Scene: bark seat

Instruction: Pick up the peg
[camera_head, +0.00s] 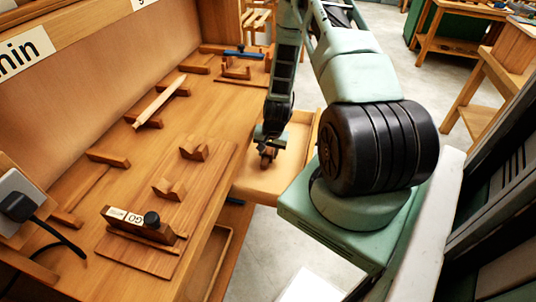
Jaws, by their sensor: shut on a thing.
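My gripper (267,152) points down low over an open wooden drawer or tray at the right side of the bench. It is shut on a small, dark brownish thing, which I take to be the peg; it is too small and partly hidden by the fingers to make out its shape. I cannot tell whether it touches the tray floor. A pale tapered wooden rod (160,101) lies across small wooden rests on the bench, well left of my gripper.
The open tray (267,183) looks otherwise empty. On the bench (128,178) are a board with two notched blocks (194,148), a "GO" block with a black knob (140,222), and a blue-handled tool (243,54). A black plug and cable (20,207) sit front left.

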